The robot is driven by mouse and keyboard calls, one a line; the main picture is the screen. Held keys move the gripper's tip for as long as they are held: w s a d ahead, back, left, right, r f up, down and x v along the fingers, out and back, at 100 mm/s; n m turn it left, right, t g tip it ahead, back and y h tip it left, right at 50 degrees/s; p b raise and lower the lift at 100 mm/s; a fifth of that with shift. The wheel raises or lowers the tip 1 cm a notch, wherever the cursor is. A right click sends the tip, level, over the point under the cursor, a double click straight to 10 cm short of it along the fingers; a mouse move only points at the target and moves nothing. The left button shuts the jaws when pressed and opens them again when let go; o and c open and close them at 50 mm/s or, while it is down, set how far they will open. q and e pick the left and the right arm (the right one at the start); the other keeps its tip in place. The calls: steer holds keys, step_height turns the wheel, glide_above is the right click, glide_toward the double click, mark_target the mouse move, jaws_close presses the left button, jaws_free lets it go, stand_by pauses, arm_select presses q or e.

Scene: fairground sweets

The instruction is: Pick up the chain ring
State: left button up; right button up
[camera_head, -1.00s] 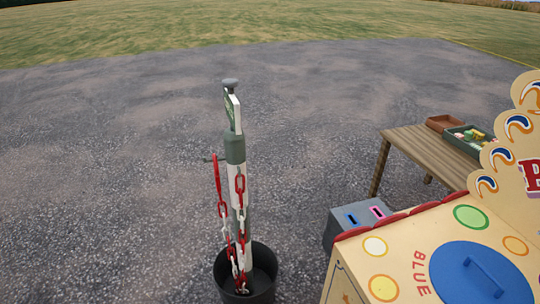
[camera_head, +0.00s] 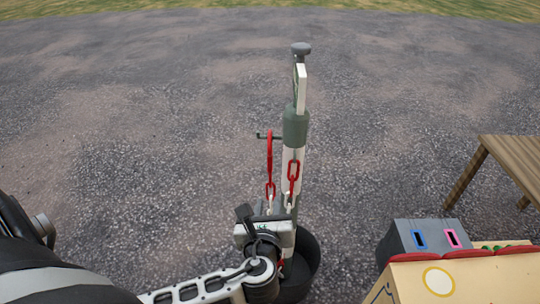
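The chain ring, a long red link joined to red and white chain links (camera_head: 293,172), hangs on the post (camera_head: 294,128) from a small side peg (camera_head: 262,136). My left gripper (camera_head: 268,212) is in front of the post at the lower part of the chain and hides the lower links. Its fingers point away from me, so I cannot tell whether they are open or touch the chain. My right gripper is not in view.
A grey box (camera_head: 428,240) with blue and pink slots stands at the right, behind a cream game board (camera_head: 462,280) with a yellow ring. A wooden table (camera_head: 512,160) stands at the far right. Open gravel lies behind and left of the post.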

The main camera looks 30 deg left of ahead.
arm_select(q)
steer(key=w+a+r+m+y, duration=0.1)
steer(key=r+m, duration=0.1)
steer(key=b, duration=0.1)
glide_toward(270, 159)
steer(key=shift+t, duration=0.4)
steer(key=x, duration=0.2)
steer(key=f+x, duration=0.1)
steer(key=x, duration=0.2)
steer(key=shift+a+f, duration=0.1)
steer(key=shift+a, duration=0.2)
steer(key=shift+r+b+x, duration=0.2)
steer(key=shift+x, duration=1.25)
steer(key=shift+r+b+x, duration=0.15)
steer(key=shift+r+x, duration=0.05)
steer(key=shift+x, duration=1.25)
jaws_close()
